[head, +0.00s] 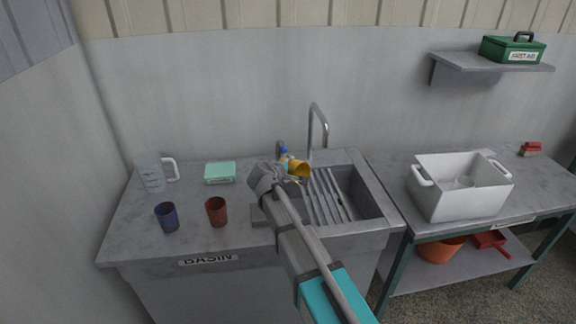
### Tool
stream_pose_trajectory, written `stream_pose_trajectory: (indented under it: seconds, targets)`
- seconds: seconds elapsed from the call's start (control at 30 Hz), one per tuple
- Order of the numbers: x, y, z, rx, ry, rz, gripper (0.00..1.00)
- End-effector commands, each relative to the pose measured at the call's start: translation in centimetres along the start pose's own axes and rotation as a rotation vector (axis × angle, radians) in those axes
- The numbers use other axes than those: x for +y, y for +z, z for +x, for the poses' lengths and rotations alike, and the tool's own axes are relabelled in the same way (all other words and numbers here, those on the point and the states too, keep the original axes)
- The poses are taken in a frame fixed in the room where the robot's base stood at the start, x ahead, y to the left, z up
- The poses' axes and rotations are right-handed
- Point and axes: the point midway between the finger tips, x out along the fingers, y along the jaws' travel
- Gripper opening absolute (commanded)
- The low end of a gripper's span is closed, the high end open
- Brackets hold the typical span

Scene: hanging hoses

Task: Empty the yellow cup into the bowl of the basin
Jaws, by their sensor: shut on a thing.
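The yellow cup (299,168) is held at the end of my arm, over the left part of the basin. It is tilted, lying nearly on its side with its mouth toward the right. My gripper (286,166) is shut on it; the fingers are small and partly hidden behind my wrist. My arm hides part of the basin's left side. The cup's contents cannot be seen.
A tall tap (325,130) stands just behind the cup. A white tub (462,202) is on the right table.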

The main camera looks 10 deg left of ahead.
Motion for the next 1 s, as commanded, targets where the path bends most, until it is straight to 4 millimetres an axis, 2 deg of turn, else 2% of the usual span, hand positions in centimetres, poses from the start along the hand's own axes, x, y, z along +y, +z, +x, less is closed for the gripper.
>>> stream_pose_trajectory:
  seconds: [0.03,0.67,1.0]
  targets:
    - [0.54,0.07,-0.28,-0.006,-0.009,-0.019,0.37]
    - [0.5,0.3,-0.46,-0.024,-0.036,-0.074,0.37]
    - [1.22,0.5,-0.83,-0.061,-0.068,-0.152,0.37]
